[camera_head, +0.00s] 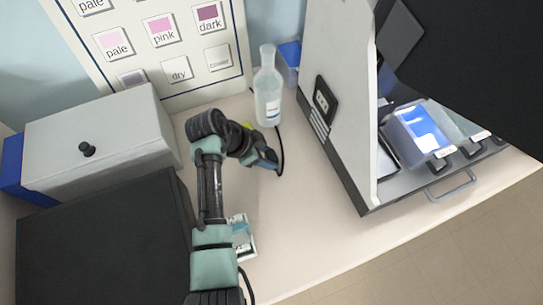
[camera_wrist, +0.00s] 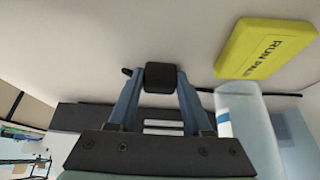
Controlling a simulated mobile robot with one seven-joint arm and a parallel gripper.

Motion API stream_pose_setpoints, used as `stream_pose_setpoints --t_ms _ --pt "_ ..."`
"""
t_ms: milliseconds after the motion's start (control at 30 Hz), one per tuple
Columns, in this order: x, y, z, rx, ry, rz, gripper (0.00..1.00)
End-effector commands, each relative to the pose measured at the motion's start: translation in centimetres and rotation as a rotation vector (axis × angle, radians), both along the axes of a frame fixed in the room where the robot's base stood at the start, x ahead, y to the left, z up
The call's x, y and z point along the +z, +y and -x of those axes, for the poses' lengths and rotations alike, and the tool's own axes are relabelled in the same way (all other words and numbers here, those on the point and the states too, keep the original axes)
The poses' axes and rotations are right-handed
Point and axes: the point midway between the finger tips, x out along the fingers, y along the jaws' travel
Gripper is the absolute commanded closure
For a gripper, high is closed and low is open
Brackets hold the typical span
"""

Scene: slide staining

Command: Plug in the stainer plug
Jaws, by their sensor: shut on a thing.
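In the wrist view the black plug (camera_wrist: 160,77) is held between the two blue fingers of my gripper (camera_wrist: 160,85). A short dark stub sticks out at its left. In the head view my gripper (camera_head: 270,160) is low over the bench, and the plug is hard to make out there. A black cable (camera_head: 281,150) curves up from the gripper toward the bottle. The stainer (camera_head: 340,120) stands to the right, its lid raised. A dark socket plate (camera_head: 324,99) with a pale outlet is on its side wall, apart from my gripper.
A clear bottle (camera_head: 268,98) stands behind my gripper; it also shows in the wrist view (camera_wrist: 248,125). A yellow lettered block (camera_wrist: 265,48) lies near it. A grey box (camera_head: 100,140) is at left. A small tray (camera_head: 246,246) lies beside my arm. The bench before the stainer is clear.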

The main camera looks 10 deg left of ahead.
Motion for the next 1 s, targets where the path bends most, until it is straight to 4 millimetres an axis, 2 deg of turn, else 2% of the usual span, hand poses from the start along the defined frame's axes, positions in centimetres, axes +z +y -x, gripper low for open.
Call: stream_pose_setpoints --t_ms 267,1000 --pt "0.4 0.0 0.0 0.0 -0.001 0.0 1.0" --pt "6.1 0.0 0.0 0.0 0.0 0.0 1.0"
